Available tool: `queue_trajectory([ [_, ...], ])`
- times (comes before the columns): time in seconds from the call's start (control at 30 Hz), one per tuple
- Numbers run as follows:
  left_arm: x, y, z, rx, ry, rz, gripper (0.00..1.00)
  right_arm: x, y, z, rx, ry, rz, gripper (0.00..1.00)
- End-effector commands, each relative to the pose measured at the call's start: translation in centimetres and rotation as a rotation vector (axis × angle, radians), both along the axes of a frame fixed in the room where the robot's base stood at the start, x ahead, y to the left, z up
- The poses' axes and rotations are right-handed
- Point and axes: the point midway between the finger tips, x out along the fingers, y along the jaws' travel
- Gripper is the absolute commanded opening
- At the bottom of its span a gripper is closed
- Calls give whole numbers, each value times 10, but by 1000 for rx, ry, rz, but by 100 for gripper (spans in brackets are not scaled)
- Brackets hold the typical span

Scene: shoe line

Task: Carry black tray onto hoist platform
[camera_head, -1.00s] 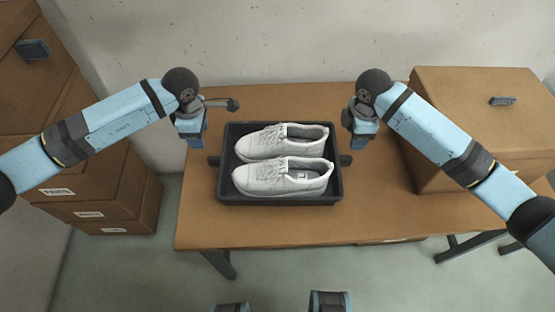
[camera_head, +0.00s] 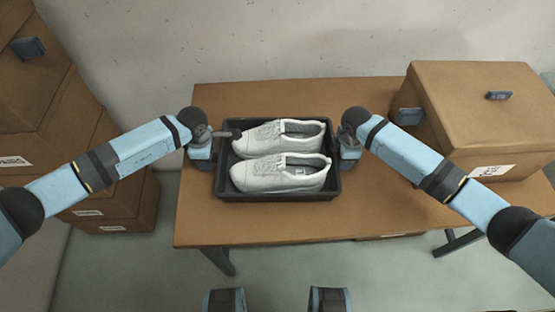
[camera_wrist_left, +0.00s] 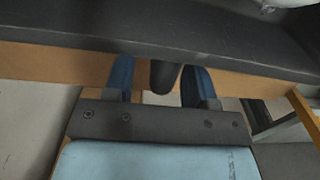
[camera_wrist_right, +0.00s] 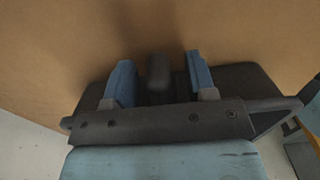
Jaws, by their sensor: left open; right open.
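The black tray (camera_head: 278,197) sits on the brown table and holds two white shoes (camera_head: 282,176). My left gripper (camera_head: 203,163) is at the tray's left side, open. In the left wrist view, its blue fingers (camera_wrist_left: 160,85) stand on either side of the tray's dark handle (camera_wrist_left: 165,76). My right gripper (camera_head: 348,160) is at the tray's right side, open. In the right wrist view, its fingers (camera_wrist_right: 159,82) stand on either side of the other dark handle (camera_wrist_right: 157,72). I cannot make out a hoist platform in any view.
The table (camera_head: 300,225) has clear surface in front of and behind the tray. A large brown box (camera_head: 480,110) stands on its right part. More brown boxes (camera_head: 50,110) are stacked at the left. A plain wall (camera_head: 300,40) is behind the table.

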Motion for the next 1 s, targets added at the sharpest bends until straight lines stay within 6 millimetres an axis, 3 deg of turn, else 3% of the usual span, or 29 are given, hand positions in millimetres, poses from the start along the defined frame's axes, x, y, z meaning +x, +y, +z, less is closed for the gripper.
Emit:
queue_trajectory([
  [0.43,0,0,-11,0,0,-1,51,0,0,-11,0,-1,0,51],
  [0.47,0,0,-11,0,0,-1,49,0,0,-11,0,-1,0,49],
  [0.67,0,0,-11,0,0,-1,3,0,0,-11,0,-1,0,3],
  [1.0,0,0,-9,-1,-2,-1,0,1,0,-9,1,-2,0,0],
])
